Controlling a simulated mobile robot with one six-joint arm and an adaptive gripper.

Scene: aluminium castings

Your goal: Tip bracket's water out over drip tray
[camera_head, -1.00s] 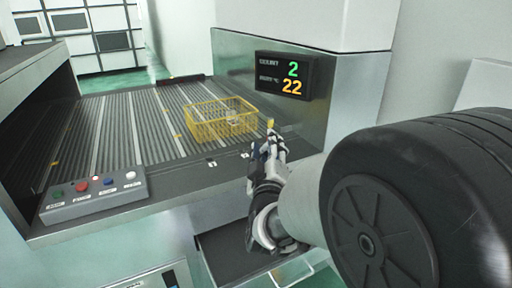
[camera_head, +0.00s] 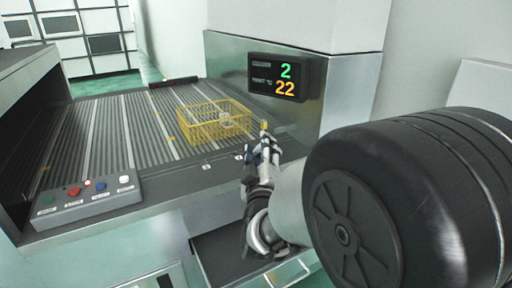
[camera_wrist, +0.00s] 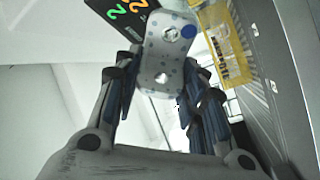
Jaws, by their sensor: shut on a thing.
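My gripper (camera_wrist: 162,95) is shut on a bracket (camera_wrist: 166,62), a pale grey metal plate with two holes, bluish spots and a blue dot, between its dark fingers in the wrist view. Whether water lies in it cannot be told. In the head view my gripper (camera_head: 262,160) is in front of the machine's near right edge; the bracket is hard to make out there. A dark tray (camera_head: 222,258), which looks like the drip tray, lies low under that edge, below my gripper. My arm hides its right part.
A yellow wire basket (camera_head: 213,122) with a pale part inside stands on the ribbed conveyor (camera_head: 120,130), just beyond my gripper. A display (camera_head: 286,77) reads 2 and 22. A button box (camera_head: 85,202) sits at the conveyor's front left.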

